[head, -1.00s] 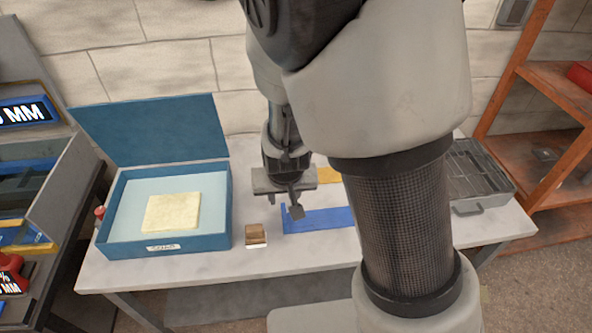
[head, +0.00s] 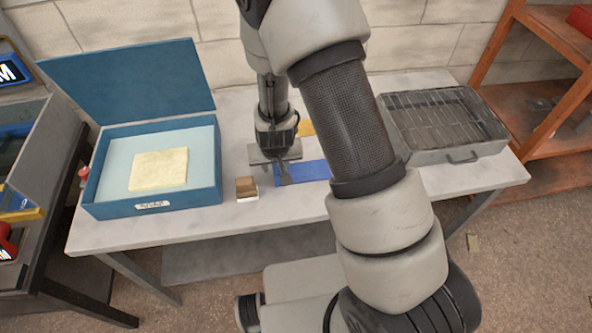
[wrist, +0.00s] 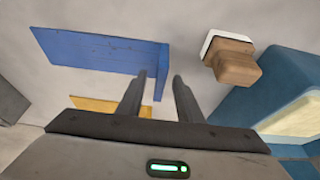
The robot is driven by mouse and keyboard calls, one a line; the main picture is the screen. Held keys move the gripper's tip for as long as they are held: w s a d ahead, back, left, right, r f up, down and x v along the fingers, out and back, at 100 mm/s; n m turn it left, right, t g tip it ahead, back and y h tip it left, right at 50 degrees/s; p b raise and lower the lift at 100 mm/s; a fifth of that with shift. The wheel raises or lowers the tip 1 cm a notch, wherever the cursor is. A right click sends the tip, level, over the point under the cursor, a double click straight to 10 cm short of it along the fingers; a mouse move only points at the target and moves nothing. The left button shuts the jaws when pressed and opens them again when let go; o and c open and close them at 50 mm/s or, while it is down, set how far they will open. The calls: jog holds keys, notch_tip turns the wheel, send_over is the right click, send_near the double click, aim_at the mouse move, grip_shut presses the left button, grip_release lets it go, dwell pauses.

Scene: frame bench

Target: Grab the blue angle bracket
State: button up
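The blue angle bracket (head: 314,170) lies on the bench, its left end partly hidden by my gripper in the head view. In the wrist view the bracket (wrist: 100,50) shows a broad flat plate with a narrow flange at its right end. My gripper (head: 284,180) points down over the flange end. In the wrist view its two fingers (wrist: 160,76) are apart, with the flange showing in the gap between them. I cannot tell how far down the fingers reach beside the flange, and no contact is visible.
A yellow-orange piece (head: 306,129) lies behind the bracket. A wooden block with a white base (head: 246,189) stands to the left. Further left is an open blue box (head: 110,209) with a cream pad (head: 159,170). A grey metal tray (head: 460,155) sits on the bench's right end.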

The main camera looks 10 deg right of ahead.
jog(key=shift+w+f, duration=0.2)
jog(key=shift+f, duration=0.25)
grip_shut()
jog(key=shift+r, duration=0.2)
